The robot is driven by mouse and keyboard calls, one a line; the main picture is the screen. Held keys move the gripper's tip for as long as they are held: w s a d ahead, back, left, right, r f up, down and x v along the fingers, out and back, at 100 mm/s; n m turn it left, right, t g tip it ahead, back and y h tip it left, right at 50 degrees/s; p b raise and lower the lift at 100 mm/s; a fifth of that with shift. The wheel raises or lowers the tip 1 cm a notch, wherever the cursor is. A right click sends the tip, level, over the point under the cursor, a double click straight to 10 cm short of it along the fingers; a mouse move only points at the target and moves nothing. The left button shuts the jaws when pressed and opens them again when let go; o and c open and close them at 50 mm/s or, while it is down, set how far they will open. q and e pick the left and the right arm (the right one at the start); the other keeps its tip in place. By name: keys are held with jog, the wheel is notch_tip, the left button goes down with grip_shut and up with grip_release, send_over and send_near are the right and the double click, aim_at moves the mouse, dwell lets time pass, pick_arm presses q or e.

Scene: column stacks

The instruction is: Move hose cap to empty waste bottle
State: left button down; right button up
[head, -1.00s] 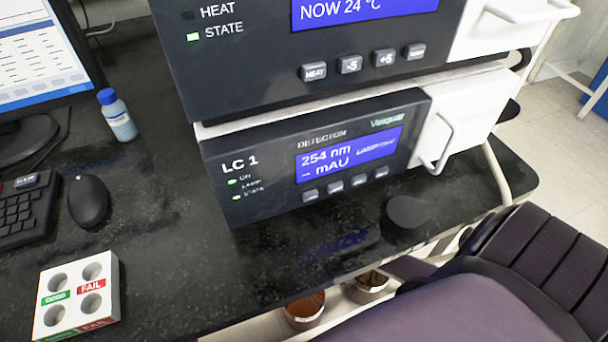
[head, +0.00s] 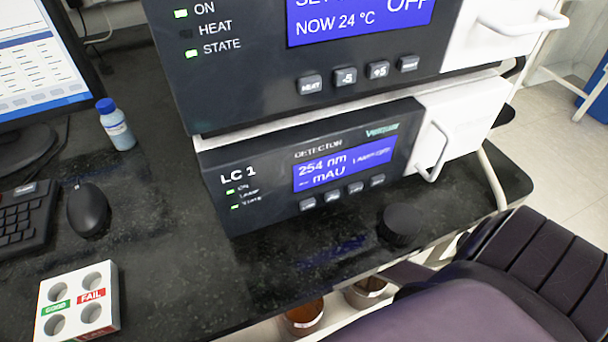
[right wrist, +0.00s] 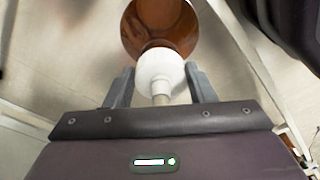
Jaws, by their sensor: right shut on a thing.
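The white hose cap (right wrist: 160,72) is in the right wrist view, with a pale hose stub (right wrist: 161,99) running from it towards my palm. My right gripper (right wrist: 162,84) is shut on the cap, one grey finger on each side. A brown bottle (right wrist: 163,20) shows just beyond the cap; I cannot tell whether the cap touches it. In the head view, a brown bottle (head: 304,317) and a second bottle (head: 367,292) stand below the bench edge, partly hidden. I cannot tell which is empty. My right gripper is hidden in the head view, and my left gripper is not in view.
The dark bench (head: 190,265) overhangs the bottles. On it are the LC 1 detector (head: 260,190), a black round knob-like object (head: 400,224), a white vial rack (head: 75,300), a mouse (head: 88,210) and a blue-capped bottle (head: 116,125).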

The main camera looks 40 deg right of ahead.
jog(key=shift+p, duration=0.35)
jog(key=shift+f, duration=0.85)
dwell(1.3)
jog(key=o, duration=1)
